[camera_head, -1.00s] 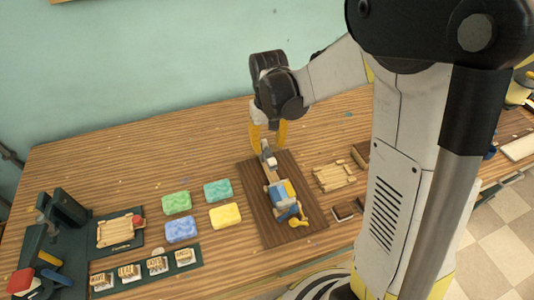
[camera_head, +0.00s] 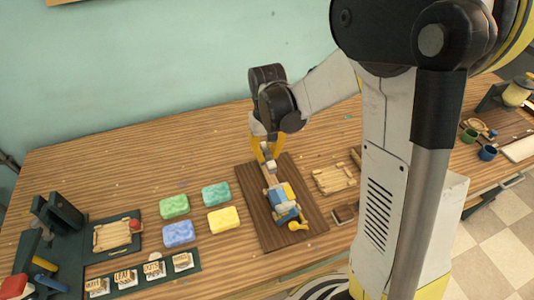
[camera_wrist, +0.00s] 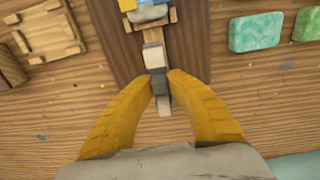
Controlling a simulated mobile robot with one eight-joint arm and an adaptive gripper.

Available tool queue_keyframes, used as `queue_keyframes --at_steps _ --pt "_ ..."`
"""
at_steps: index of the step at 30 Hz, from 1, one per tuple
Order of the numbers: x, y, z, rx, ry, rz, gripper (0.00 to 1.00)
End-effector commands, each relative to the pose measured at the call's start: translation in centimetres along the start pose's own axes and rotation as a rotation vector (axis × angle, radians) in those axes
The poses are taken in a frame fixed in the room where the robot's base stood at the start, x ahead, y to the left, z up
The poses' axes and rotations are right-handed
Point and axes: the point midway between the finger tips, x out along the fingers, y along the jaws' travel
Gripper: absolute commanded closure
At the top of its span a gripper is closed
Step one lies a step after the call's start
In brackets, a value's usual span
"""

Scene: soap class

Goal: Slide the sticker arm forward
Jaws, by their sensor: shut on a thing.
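The sticker arm (camera_head: 268,166) is a slim bar with a grey and pale block at its far end, lying along a dark brown board (camera_head: 250,205). It runs to a blue and yellow block device (camera_head: 283,197) on the board's near part. In the wrist view, the arm's grey end piece (camera_wrist: 157,82) sits between the yellow fingers. My gripper (camera_head: 266,157) is shut on this end piece, and its tips (camera_wrist: 164,88) press from both sides. The wrist view cuts off most of the device.
Green, teal, blue and yellow soap bars (camera_head: 223,219) lie left of the board. A wooden tray (camera_head: 335,178) and a small brown block (camera_head: 344,213) lie right. A dark green rack with labelled cards (camera_head: 125,274) is at front left. The tabletop behind is mostly clear.

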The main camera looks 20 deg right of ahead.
Motion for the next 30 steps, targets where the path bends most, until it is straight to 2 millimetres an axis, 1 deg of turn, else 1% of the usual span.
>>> queue_keyframes --at_steps 2,9,12,15,23,24,26,27,30 --pt "0.0 0.0 1.0 0.000 -0.001 0.000 1.00" --pt "0.0 0.0 6.5 0.000 -0.001 0.000 1.00" --pt "0.0 0.0 8.1 0.000 -0.001 0.000 1.00" --pt "0.0 0.0 8.8 0.000 -0.001 0.000 1.00" --pt "0.1 0.0 9.0 0.000 -0.005 0.000 1.00" --pt "0.1 0.0 9.0 0.000 -0.005 0.000 0.79" --pt "0.1 0.0 9.0 0.000 -0.005 0.000 0.60" --pt "0.1 0.0 9.0 0.000 -0.005 0.000 0.59" --pt "0.1 0.0 8.9 0.000 -0.003 0.000 0.59"
